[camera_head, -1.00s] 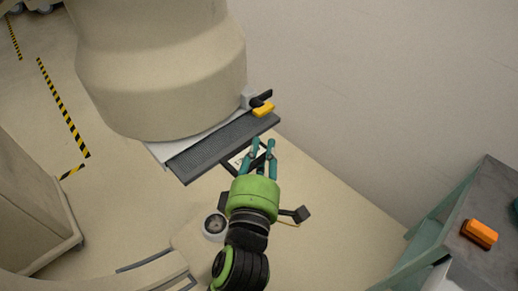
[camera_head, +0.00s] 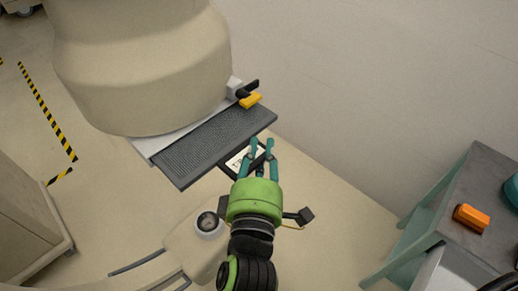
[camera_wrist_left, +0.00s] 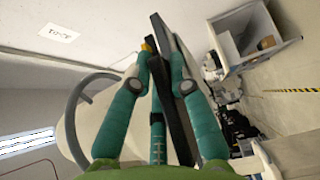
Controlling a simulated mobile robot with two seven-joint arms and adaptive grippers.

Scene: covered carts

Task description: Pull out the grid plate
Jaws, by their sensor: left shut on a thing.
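The dark grey grid plate (camera_head: 212,142) sticks out from under a big beige rounded housing (camera_head: 140,70). A black handle frame with a white label (camera_head: 238,163) is at its front edge. My left gripper (camera_head: 262,148) is shut on this handle, its teal fingers on the frame. In the left wrist view the plate (camera_wrist_left: 172,85) is seen edge-on as a dark strip between the fingers (camera_wrist_left: 160,72). The plate's rear part is hidden under the housing. My right gripper is not in view.
A yellow piece and black lever (camera_head: 250,97) sit by the plate's far corner. At the right a grey-topped table (camera_head: 470,180) carries an orange block (camera_head: 471,217). A beige cabinet (camera_head: 30,220) stands at the left.

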